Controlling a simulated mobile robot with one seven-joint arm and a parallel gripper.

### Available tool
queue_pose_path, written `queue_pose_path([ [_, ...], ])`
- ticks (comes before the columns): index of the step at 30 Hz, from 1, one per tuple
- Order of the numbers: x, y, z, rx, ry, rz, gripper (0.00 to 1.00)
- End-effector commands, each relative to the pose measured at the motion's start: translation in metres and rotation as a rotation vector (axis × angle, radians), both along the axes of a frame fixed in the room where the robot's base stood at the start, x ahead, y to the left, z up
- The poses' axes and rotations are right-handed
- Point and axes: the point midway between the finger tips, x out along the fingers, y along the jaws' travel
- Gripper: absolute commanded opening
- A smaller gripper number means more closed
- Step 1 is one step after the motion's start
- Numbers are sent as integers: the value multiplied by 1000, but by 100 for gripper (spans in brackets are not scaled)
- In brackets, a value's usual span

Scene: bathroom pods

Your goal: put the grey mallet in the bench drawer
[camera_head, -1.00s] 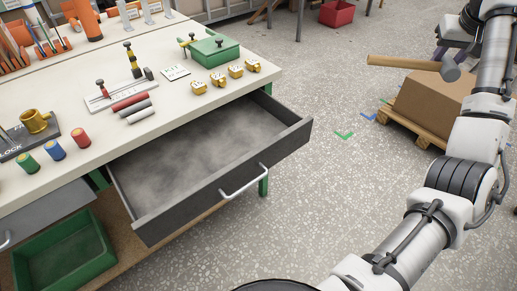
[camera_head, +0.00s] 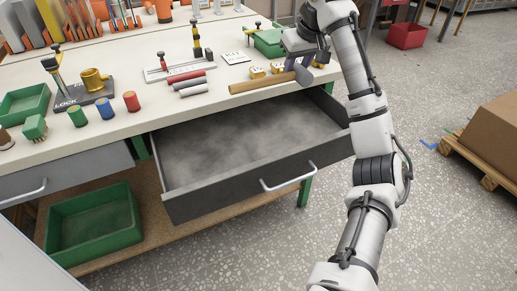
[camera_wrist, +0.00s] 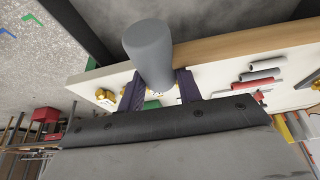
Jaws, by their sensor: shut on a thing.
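The grey mallet has a grey head (camera_head: 304,75) and a wooden handle (camera_head: 262,81) pointing left in the head view. My gripper (camera_head: 300,60) is shut on the mallet near its head. The mallet appears in front of the bench top's front edge, close to the back of the drawer opening; its exact height is unclear. In the wrist view, the mallet (camera_wrist: 148,52) lies across the purple fingers of my gripper (camera_wrist: 160,88), which partly hide behind its head. The bench drawer (camera_head: 225,195) is pulled open and looks empty, below and in front of the mallet.
The bench top (camera_head: 135,120) holds yellow blocks (camera_head: 258,72), red and grey rods (camera_head: 188,80), a green box (camera_head: 268,42) and coloured cylinders (camera_head: 104,107). A green bin (camera_head: 95,225) sits below. A cardboard box (camera_head: 495,135) on a pallet stands right. Floor in front is clear.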

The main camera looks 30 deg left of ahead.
Motion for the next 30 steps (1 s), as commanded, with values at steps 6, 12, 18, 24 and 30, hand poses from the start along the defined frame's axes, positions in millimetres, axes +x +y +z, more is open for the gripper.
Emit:
queue_pose_path([
  [6,-8,14,-26,2,5,29,3],
  [12,-8,13,-78,1,5,26,3],
  [18,-8,12,-129,1,4,25,3],
  [24,-7,12,-156,0,1,24,3],
  [30,-8,12,-172,1,3,25,3],
])
